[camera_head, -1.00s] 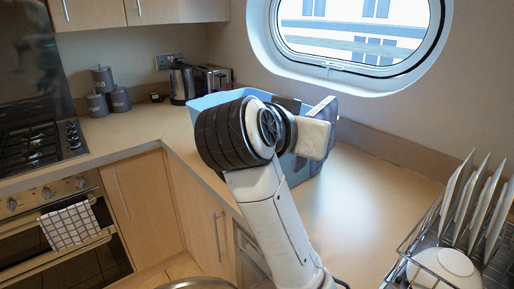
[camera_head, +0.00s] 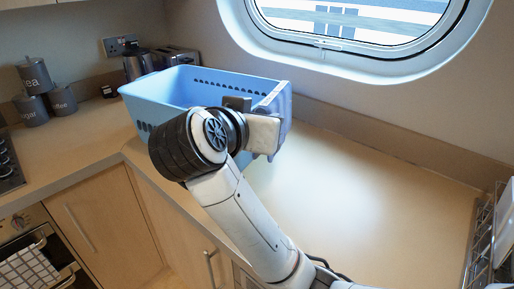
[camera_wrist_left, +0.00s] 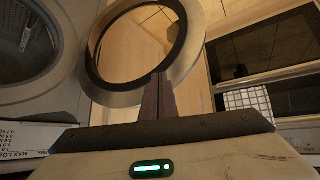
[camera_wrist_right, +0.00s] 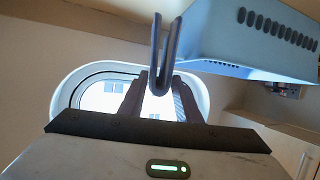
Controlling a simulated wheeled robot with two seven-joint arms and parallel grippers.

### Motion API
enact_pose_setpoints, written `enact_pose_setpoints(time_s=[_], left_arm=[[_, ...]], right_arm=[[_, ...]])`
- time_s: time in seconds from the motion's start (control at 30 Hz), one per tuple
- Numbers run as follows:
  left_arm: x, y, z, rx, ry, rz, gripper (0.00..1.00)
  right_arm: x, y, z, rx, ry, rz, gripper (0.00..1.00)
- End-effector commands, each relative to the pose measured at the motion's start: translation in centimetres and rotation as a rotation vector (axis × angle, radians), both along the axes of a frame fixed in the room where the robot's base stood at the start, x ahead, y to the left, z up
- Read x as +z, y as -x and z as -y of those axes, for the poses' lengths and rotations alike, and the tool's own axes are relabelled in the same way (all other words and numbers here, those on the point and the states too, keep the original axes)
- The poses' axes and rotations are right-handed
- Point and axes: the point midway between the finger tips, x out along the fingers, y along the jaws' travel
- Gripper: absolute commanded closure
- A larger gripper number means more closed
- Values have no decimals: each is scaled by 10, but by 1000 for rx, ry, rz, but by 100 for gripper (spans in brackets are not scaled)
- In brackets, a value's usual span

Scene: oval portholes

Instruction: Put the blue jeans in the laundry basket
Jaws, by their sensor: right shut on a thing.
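The light blue laundry basket (camera_head: 150,101) stands on the counter, with holes along its sides; it also shows in the right wrist view (camera_wrist_right: 235,45). My right gripper (camera_head: 272,128) is at the basket's right end in the head view. It is shut on the blue jeans (camera_head: 284,112), a flat folded bundle held upright.
A kettle (camera_head: 139,63), toaster (camera_head: 176,58) and canisters (camera_head: 34,77) stand behind and left of the basket. A dish rack (camera_head: 484,235) is at the right. The counter (camera_head: 350,190) between is clear. A round metal rim (camera_wrist_left: 190,75) is near my left gripper.

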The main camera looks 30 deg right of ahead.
Motion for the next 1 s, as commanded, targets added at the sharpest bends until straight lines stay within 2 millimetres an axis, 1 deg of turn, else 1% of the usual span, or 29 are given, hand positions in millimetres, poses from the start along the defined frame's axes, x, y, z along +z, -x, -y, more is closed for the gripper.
enact_pose_setpoints(time_s=[0.07, 0.17, 0.33, 0.43, 0.53, 0.77, 1.0], left_arm=[[0, 0, 0, 0, 0, 0, 100], [0, 0, 0, 0, 0, 0, 100], [0, 0, 0, 0, 0, 1, 100], [-1, 0, 0, 0, 0, 1, 100], [-1, 0, 0, 0, 0, 1, 100], [0, -1, 0, 1, -1, 1, 100], [1, -1, 0, 1, -1, 1, 100]], right_arm=[[-10, 0, 0, 2, 4, 3, 96], [-17, 0, 0, 1, 3, 6, 96], [-41, 0, 0, 0, 4, 3, 96], [-52, 0, 1, 1, 4, 5, 96], [-55, 0, 0, 1, 1, 9, 96], [-55, 0, 0, 1, 1, 8, 96], [-62, 0, 0, 0, 2, 6, 96]])
